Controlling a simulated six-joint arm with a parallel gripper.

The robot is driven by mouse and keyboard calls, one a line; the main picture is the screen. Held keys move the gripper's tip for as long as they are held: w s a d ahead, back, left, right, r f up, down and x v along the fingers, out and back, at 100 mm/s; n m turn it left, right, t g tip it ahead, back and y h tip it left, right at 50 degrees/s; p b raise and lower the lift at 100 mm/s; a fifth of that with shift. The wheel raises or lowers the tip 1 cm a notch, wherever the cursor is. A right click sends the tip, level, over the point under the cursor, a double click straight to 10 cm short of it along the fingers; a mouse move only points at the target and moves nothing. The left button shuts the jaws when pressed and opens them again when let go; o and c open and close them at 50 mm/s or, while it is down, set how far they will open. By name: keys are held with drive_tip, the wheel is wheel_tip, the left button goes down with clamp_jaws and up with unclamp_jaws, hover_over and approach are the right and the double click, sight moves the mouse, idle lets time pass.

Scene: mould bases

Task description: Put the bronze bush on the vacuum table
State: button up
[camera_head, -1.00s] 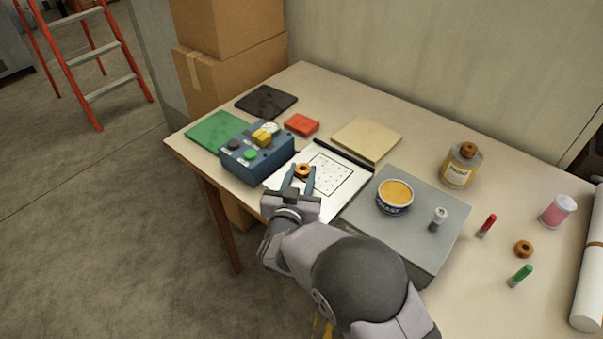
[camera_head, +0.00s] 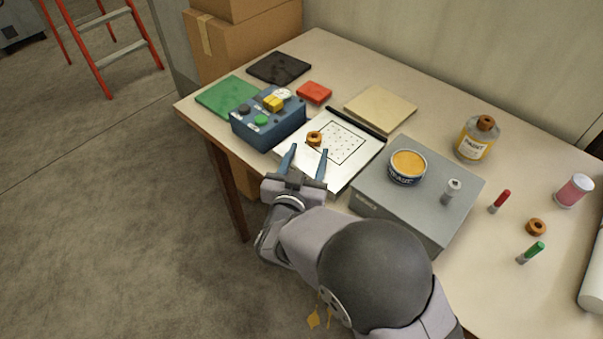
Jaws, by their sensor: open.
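A bronze bush (camera_head: 314,138) sits on the white vacuum table (camera_head: 340,180), at the left edge of its outlined dotted square. My gripper (camera_head: 308,153) has its two blue fingers spread, with nothing between them. The fingers are on the near side of the bush and look apart from it. A second bronze-coloured ring (camera_head: 536,227) lies on the bench at the right.
A blue control box (camera_head: 268,122) stands close left of the vacuum table. A grey block (camera_head: 410,195) carrying a yellow-topped tin (camera_head: 407,166) stands close right. A bottle (camera_head: 474,140) and markers are further right. The bench front edge is near my arm.

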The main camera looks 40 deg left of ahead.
drive_tip(key=b+v, duration=0.1)
drive_tip(key=v, duration=0.5)
idle(0.4)
